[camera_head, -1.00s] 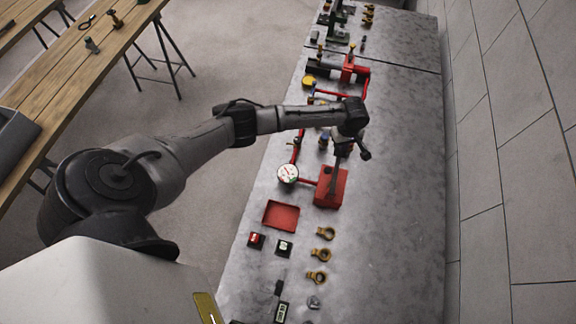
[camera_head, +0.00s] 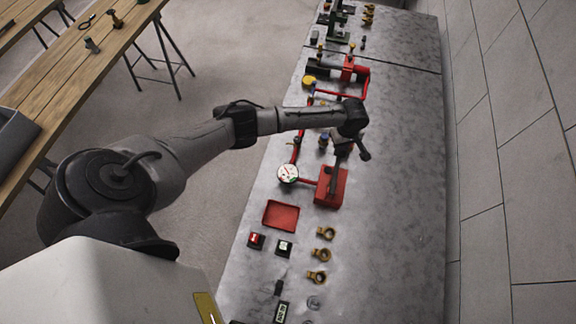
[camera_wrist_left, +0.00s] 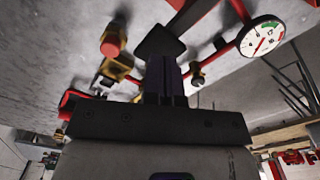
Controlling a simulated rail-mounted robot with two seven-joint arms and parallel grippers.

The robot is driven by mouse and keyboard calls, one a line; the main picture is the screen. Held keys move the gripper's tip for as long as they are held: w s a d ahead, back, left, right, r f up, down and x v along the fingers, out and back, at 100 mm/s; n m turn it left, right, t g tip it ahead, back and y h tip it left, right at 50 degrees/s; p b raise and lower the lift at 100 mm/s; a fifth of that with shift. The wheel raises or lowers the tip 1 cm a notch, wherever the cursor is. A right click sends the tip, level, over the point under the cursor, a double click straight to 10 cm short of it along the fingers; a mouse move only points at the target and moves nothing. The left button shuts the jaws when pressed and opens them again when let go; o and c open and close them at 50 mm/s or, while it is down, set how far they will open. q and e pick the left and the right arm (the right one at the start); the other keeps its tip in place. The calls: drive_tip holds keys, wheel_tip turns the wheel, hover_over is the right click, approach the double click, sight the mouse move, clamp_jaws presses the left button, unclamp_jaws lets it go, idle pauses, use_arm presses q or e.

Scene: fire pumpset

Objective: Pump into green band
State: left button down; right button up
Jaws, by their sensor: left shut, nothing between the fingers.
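The red pump block (camera_head: 331,187) stands on the grey bench with its dark lever rising toward my left wrist. A round white gauge (camera_head: 288,173) joins it by a red pipe. In the left wrist view the gauge (camera_wrist_left: 262,35) shows a green band on its upper part and a red sector; the fine needle reading is unclear. My left gripper (camera_head: 342,148) is over the lever's upper end. In the wrist view its fingers (camera_wrist_left: 164,78) are shut and empty, beside a dark block. I cannot tell whether they touch the lever. My right gripper is out of view.
A red tray (camera_head: 281,216), brass fittings (camera_head: 322,255) and small labelled boxes lie nearer on the bench. Red pipes (camera_head: 341,93) and more fittings stand farther along. The bench's right side is clear, beside a tiled wall (camera_head: 510,150).

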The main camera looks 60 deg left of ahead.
sight(339, 154)
use_arm(q)
drive_tip(key=shift+f, duration=1)
drive_tip(key=shift+f+b, duration=1.45)
drive_tip(key=shift+f, duration=0.95)
drive_tip(key=shift+r, duration=0.15)
wheel_tip(339, 154, up, 2)
drive_tip(key=p, duration=0.3)
drive_tip(key=shift+r, duration=0.1)
wheel_tip(339, 154, up, 3)
drive_tip(key=p, duration=0.3)
